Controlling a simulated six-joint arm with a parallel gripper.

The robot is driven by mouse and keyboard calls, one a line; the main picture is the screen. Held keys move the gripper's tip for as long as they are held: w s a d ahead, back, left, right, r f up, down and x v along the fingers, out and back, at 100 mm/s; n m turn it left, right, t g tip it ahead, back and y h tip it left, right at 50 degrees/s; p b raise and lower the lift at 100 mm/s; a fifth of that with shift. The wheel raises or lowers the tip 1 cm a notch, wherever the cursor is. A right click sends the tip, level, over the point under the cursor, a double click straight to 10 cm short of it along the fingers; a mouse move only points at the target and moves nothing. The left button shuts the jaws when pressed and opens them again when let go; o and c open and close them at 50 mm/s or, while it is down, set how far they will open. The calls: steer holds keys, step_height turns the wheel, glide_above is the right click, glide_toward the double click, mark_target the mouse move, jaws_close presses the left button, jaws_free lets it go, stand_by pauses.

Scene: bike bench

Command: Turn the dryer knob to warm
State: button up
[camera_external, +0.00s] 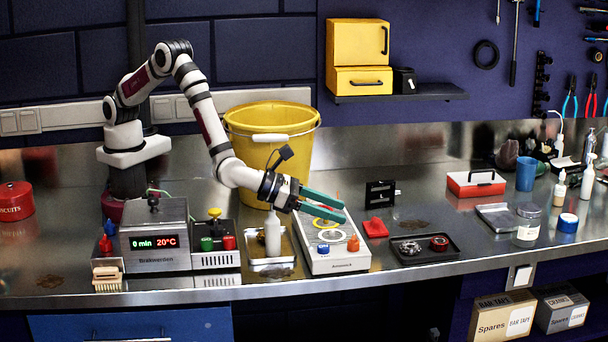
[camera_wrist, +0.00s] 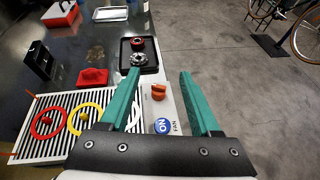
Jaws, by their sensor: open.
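The dryer is a low white box (camera_external: 340,264) with a striped grille on top; it also shows in the wrist view (camera_wrist: 30,147). An orange knob (camera_external: 353,243) sits at its front right and shows in the wrist view (camera_wrist: 158,92) between the lines of my fingers. A blue knob or button marked ON, with FAN beside it (camera_wrist: 163,126), is nearer my gripper's base; it also shows in the external view (camera_external: 323,250). My gripper (camera_external: 344,210), with green fingers, is open and empty above the dryer, apart from the orange knob. Its setting marks are not readable.
A red ring (camera_wrist: 48,124) and a yellow ring (camera_wrist: 84,120) lie on the grille. A white bottle (camera_external: 272,236) stands left of the dryer. The bench front edge is close.

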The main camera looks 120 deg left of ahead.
mark_target(350, 242)
steer(key=shift+r, duration=0.4)
steer(key=s+d+f+n+g+y, duration=0.25)
steer(key=s+d+n, duration=0.25)
steer(key=d, duration=0.5)
steer(key=shift+g+y, duration=0.35)
steer(key=x, duration=1.5)
steer(key=shift+s, duration=0.1)
jaws_close()
